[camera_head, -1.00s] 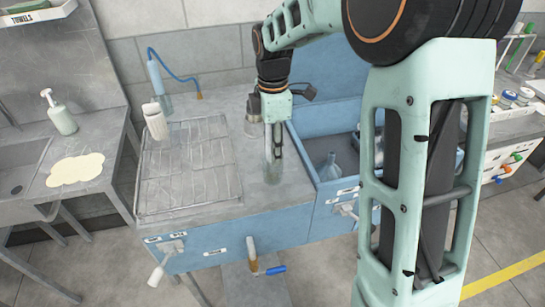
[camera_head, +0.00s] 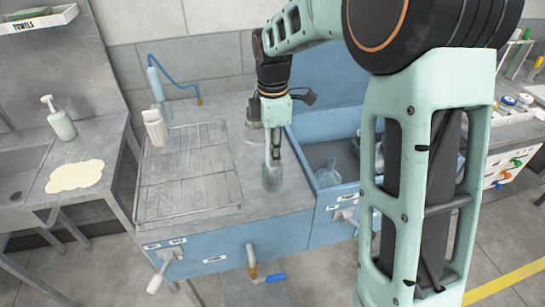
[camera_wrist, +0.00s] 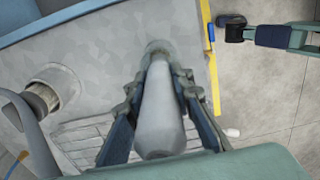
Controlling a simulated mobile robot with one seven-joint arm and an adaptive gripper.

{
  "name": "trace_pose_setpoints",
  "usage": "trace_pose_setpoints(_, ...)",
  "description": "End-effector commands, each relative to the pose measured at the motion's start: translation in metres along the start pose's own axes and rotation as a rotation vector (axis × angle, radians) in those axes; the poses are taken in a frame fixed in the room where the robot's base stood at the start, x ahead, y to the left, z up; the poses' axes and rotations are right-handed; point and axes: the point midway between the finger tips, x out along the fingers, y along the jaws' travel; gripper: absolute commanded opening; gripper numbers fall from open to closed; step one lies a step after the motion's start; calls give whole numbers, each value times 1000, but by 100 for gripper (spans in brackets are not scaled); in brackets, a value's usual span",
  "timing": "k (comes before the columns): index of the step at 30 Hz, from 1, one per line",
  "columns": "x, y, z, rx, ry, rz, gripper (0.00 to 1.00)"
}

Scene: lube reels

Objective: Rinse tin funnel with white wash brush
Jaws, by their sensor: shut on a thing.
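My gripper (camera_head: 273,160) points down over the grey counter (camera_head: 215,215), left of the blue basin. In the wrist view its fingers (camera_wrist: 160,85) are shut on a pale grey tapered thing (camera_wrist: 160,115), with the wide end toward the camera. I cannot tell surely whether this is the funnel or the brush. In the head view a translucent, glassy form (camera_head: 272,180) shows just below the fingers, close to the counter. A pale bluish funnel- or bottle-like thing (camera_head: 327,178) stands in the basin. No white wash brush can be clearly made out.
A grey canister (camera_head: 254,122) stands behind my gripper. The basin's blue wall (camera_head: 300,150) is close on the right.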

Motion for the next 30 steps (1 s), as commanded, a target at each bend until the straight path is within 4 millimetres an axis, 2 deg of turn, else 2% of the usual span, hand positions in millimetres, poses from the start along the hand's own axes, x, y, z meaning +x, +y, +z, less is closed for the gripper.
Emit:
trace_pose_setpoints(9,-61,2,0,2,0,8,0)
trace_pose_setpoints(18,-106,1,0,0,0,4,0)
trace_pose_setpoints(22,-117,0,0,0,0,2,0)
trace_pose_setpoints(30,-115,0,0,0,0,2,0)
